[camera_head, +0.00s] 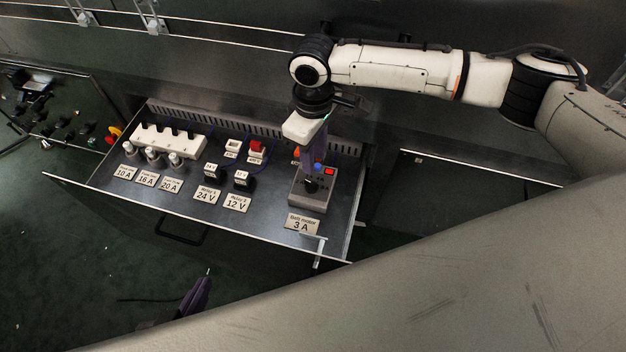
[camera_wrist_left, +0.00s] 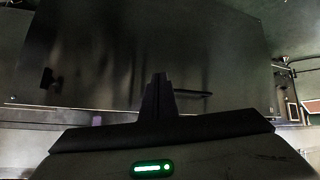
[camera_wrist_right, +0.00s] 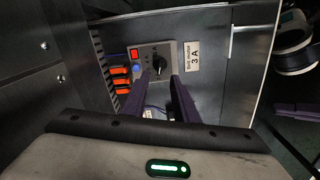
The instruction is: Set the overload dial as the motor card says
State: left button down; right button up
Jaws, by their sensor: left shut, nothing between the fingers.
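The overload relay (camera_head: 307,199) is a grey box at the right end of the open drawer, with a black dial (camera_wrist_right: 160,64), a red button (camera_wrist_right: 134,54) and a blue button (camera_wrist_right: 136,69). Its scale marks are too small to read. The motor card (camera_head: 302,224) in front reads "Belt motor 3 A"; it also shows in the right wrist view (camera_wrist_right: 192,57). My right gripper (camera_wrist_right: 163,79) is open and empty, pointing down at the dial, fingertips close to it; contact is unclear. My left gripper (camera_head: 203,287) is shut and empty, low in front of the drawer.
The drawer (camera_head: 270,226) also holds a white fuse block (camera_head: 166,139), several fuses with amp cards, two black relays with cards 24 V (camera_head: 206,196) and 12 V (camera_head: 237,203), and a red switch (camera_head: 257,148). A slotted duct (camera_head: 215,119) runs along the back.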

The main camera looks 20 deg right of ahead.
aim_at(313, 184)
notch_tip(313, 184, down, 10)
jog(key=b, duration=0.3)
jog(key=shift+r, duration=0.1)
grip_shut()
